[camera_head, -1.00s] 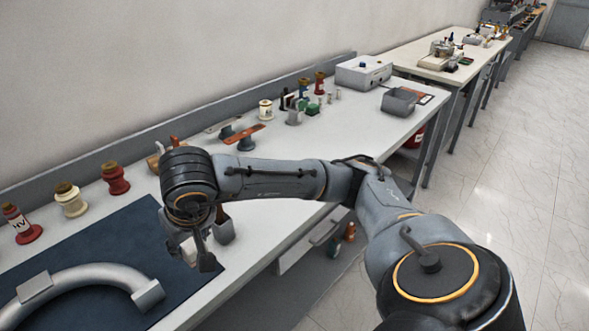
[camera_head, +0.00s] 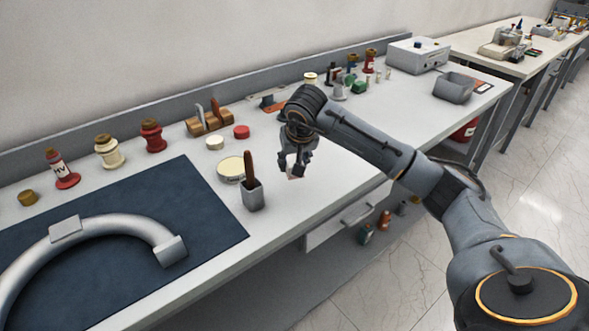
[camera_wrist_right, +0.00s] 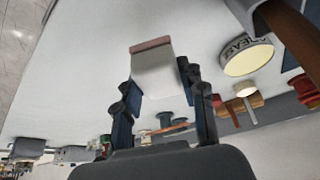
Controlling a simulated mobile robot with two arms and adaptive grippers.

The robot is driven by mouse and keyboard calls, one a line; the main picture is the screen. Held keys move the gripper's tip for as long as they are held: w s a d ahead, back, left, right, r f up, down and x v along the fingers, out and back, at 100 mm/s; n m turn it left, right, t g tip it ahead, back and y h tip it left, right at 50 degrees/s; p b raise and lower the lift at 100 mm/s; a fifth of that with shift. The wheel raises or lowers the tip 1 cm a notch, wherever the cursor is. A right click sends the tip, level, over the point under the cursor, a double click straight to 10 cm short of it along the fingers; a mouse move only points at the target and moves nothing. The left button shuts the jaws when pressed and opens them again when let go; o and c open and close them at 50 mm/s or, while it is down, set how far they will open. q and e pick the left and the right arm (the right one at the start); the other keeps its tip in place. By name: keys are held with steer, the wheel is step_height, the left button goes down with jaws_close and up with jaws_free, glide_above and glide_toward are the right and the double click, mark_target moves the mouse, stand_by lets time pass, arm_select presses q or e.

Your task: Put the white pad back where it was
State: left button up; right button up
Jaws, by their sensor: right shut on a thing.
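The white pad (camera_wrist_right: 165,75) is a pale block with a pinkish far end. It sits between the fingers of my right gripper (camera_wrist_right: 160,92) in the right wrist view. In the head view my right gripper (camera_head: 293,166) points down over the white bench, right of the grey cup, and is shut on the pad. Only a small pale part of the pad (camera_head: 292,176) shows there below the fingers. I cannot tell whether the pad touches the bench. My left gripper is not in view.
A grey cup with a brown-handled tool (camera_head: 252,194) and a round tin (camera_head: 235,170) stand left of the gripper. The blue mat (camera_head: 215,230) bears a curved grey tube (camera_head: 120,227). Red and cream bushings stand behind.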

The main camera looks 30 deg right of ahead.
mark_target(294, 184)
steer(key=shift+w+d+f, duration=0.3)
steer(key=shift+w+f, duration=0.1)
steer(key=shift+f, duration=0.15)
steer(key=shift+w+d+f, duration=0.25)
steer(key=shift+w+f, duration=0.15)
steer(key=shift+f, duration=0.15)
step_height(294, 184, down, 4)
steer(key=shift+w+d+r+p, duration=0.1)
steer(key=shift+r+p, duration=0.15)
steer(key=shift+p, duration=0.65)
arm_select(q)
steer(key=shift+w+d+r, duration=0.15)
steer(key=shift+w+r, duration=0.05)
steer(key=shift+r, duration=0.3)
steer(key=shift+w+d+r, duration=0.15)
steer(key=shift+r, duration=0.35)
arm_select(e)
steer(key=shift+f+b, duration=0.2)
steer(key=shift+b, duration=0.1)
steer(key=o, duration=1)
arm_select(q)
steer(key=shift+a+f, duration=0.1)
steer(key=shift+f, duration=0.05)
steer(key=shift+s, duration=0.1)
